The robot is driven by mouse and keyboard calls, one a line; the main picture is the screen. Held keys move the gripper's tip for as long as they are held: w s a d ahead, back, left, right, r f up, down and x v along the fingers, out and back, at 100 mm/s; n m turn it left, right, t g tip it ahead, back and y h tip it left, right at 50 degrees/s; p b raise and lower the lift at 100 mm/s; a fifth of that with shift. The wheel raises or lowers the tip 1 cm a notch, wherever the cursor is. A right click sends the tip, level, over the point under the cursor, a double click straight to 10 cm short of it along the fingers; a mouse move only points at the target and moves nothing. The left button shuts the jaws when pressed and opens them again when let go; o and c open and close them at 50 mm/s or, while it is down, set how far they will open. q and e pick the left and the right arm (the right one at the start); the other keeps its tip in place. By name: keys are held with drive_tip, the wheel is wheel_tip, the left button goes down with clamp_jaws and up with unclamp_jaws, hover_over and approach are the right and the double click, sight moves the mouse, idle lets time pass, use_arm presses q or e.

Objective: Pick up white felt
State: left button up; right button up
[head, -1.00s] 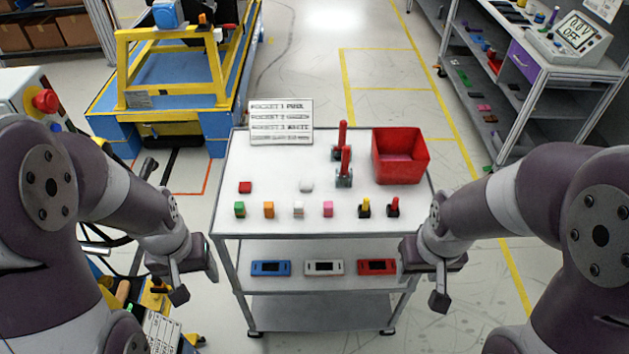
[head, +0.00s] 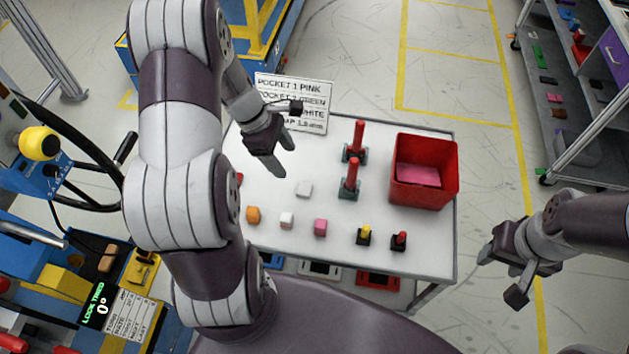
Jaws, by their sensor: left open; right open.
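My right gripper (head: 502,279) is open and empty, off the cart's right side.
Two red-handled levers (head: 352,178) and a red bin (head: 424,195) are to the right. A sign (head: 305,105) stands behind. My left arm hides the cart's left part.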

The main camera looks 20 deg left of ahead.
sight(303, 189)
use_arm(q)
drive_tip(key=x, duration=0.6)
drive_tip(key=shift+w+d+f, duration=0.2)
drive_tip(key=shift+f, duration=0.05)
drive_tip(key=f, duration=0.3)
drive_tip(key=d+f+p, duration=0.1)
drive_tip(key=shift+s+f, duration=0.25)
drive_tip(key=shift+s, duration=0.05)
drive_tip(key=shift+w+d+f, duration=0.1)
drive_tip(key=shift+w, duration=0.1)
drive_tip(key=c, duration=1.1)
use_arm(e)
drive_tip(key=shift+r, duration=0.5)
